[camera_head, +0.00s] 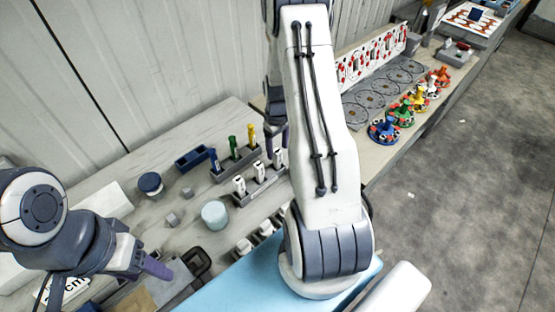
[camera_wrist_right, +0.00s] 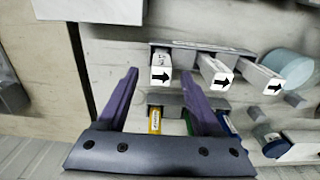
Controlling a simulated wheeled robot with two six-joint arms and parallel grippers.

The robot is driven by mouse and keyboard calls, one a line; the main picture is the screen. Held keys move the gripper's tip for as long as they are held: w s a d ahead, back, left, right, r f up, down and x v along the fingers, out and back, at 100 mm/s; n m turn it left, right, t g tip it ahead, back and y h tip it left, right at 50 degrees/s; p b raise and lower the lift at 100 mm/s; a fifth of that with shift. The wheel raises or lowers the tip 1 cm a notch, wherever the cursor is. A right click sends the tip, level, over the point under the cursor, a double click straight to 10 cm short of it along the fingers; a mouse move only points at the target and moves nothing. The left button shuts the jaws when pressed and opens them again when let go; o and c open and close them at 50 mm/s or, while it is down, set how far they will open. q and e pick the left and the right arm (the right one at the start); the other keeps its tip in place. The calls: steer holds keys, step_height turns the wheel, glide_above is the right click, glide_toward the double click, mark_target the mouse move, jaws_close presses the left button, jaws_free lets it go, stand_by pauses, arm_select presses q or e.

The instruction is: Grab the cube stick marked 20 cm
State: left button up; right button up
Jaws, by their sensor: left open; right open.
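Three white sticks with square ends stand in a grey rack; in the head view they are the left (camera_head: 240,186), middle (camera_head: 259,171) and right (camera_head: 277,158) ones. I cannot read a 20 cm mark on any. In the right wrist view, the white stick (camera_wrist_right: 161,72) with a black arrow appears between the fingertips of my open right gripper (camera_wrist_right: 159,74); no contact is clear. My arm mostly hides this gripper (camera_head: 276,134) in the head view. My left gripper (camera_head: 158,267) is open and empty, low at left, beside a card (camera_head: 68,290) partly reading "cm".
Blue (camera_head: 214,160), green (camera_head: 233,147) and yellow (camera_head: 252,135) sticks stand in a rack behind. A pale round container (camera_head: 215,214), dark blue-topped jar (camera_head: 150,184) and small grey cubes (camera_head: 172,219) stand left of the racks. Coloured knobs (camera_head: 384,128) stand at right.

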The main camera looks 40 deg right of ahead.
mark_target(277, 158)
step_height(277, 158, down, 5)
steer(key=p, duration=0.3)
steer(key=shift+a, duration=0.1)
steer(key=shift+f, duration=0.35)
jaws_close()
